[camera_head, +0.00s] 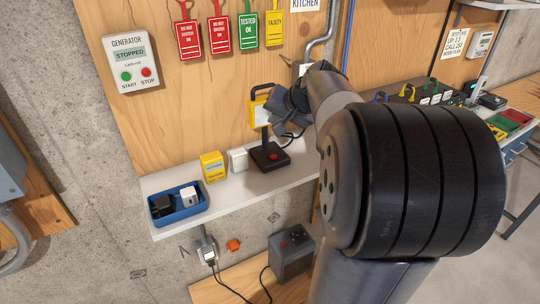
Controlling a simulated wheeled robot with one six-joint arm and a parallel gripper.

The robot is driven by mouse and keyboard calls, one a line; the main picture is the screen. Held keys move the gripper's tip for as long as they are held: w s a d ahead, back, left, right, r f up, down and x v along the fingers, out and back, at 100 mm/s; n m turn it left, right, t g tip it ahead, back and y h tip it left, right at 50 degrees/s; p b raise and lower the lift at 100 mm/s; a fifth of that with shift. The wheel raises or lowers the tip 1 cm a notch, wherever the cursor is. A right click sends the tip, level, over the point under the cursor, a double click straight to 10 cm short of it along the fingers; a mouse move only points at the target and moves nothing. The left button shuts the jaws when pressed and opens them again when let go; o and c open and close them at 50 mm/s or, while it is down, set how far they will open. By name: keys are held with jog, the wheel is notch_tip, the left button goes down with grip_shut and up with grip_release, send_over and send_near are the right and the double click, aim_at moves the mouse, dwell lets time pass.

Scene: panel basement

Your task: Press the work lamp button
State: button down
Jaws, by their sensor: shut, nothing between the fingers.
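The work lamp (258,104) has a yellow head with a dark handle, on a short post above a black base. It stands on the white shelf. A red button (273,156) sits on top of the black base and is in plain sight. My gripper (270,117) is shut and empty. In the picture it overlaps the right part of the lamp head, above the button. I cannot tell from this one view whether it touches the lamp. My arm hides what lies behind it on the right.
The shelf (225,192) also bears a blue bin (178,205) with small blocks, a yellow box (212,166) and a white box (238,159). A generator panel (131,64) and several tags hang on the wooden board behind. A grey box (291,252) stands below.

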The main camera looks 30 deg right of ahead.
aim_at(273, 156)
jog(key=shift+f, duration=0.1)
notch_tip(273, 156, down, 9)
jog(key=b, duration=0.7)
dwell(1.9)
jog(key=shift+f+b, duration=0.25)
jog(key=shift+b, duration=0.3)
jog(key=shift+f+b, duration=0.35)
jog(key=shift+b, duration=0.05)
dwell(0.4)
jog(key=shift+r, duration=0.1)
jog(key=shift+r+p, duration=0.6)
jog(key=shift+r, duration=0.05)
jog(key=shift+r, duration=0.1)
